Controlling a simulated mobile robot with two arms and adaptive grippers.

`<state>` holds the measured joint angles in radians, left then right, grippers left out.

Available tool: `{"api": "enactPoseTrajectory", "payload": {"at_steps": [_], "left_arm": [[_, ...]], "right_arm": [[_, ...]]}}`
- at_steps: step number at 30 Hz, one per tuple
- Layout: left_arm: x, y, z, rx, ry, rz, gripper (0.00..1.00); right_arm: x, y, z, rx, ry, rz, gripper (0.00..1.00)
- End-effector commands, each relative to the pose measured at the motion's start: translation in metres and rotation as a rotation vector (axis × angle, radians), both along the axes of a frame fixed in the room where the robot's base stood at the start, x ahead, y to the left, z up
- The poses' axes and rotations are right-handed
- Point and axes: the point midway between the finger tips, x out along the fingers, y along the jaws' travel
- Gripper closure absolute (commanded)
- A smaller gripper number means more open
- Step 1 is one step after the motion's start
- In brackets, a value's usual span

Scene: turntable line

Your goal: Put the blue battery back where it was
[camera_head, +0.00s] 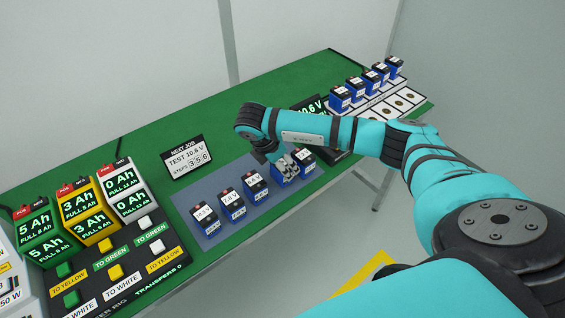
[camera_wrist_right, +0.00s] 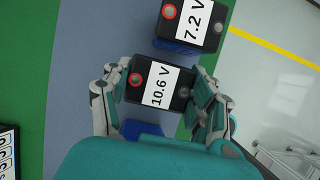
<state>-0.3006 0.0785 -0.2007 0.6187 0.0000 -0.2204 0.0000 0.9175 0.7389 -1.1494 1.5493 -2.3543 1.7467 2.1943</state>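The blue battery with a black top and a 10.6 V label (camera_wrist_right: 158,85) is between the two fingers of my right gripper (camera_wrist_right: 160,88) in the wrist view. The fingers are close against its two sides. In the head view my right gripper (camera_head: 283,163) is over this battery at the blue-grey mat (camera_head: 200,179); I cannot tell whether its base touches the mat. Beside it is a similar 7.2 V battery (camera_wrist_right: 190,24). Other similar batteries stand in the same row, such as one labelled 7.8 V (camera_head: 232,204). My left gripper is not in view.
A pale rack (camera_head: 415,97) at the far right end holds several blue batteries behind round-marked places. A small sign (camera_head: 186,157) reads TEST 10.6 V, STEPS 3 5 6. Green, yellow and white Ah units (camera_head: 90,218) and buttons stand left.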

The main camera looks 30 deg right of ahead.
Motion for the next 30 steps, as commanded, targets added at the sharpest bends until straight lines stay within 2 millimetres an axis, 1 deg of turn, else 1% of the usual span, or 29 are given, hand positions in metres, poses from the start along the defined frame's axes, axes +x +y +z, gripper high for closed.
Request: {"api": "enactPoseTrajectory", "payload": {"at_steps": [1,5,13,17,20,27,30], "left_arm": [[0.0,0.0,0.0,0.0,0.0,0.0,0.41],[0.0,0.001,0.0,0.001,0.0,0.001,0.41],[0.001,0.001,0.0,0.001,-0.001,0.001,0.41],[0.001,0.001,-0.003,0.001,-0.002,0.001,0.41],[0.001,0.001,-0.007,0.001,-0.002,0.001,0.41],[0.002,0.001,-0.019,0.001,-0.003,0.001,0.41],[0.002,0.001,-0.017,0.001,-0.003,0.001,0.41]], "right_arm": [[0.0,0.0,-0.001,0.0,0.001,0.001,0.35],[-0.001,0.0,0.0,0.0,0.001,0.001,0.18],[0.0,0.0,0.0,0.001,0.001,0.001,0.17],[0.0,0.004,0.007,0.002,0.0,0.001,0.17],[0.0,0.009,0.02,0.002,-0.003,0.002,0.17],[-0.001,0.029,0.068,0.002,-0.003,0.002,0.17],[-0.002,0.037,0.088,0.001,-0.003,0.003,0.17]]}}
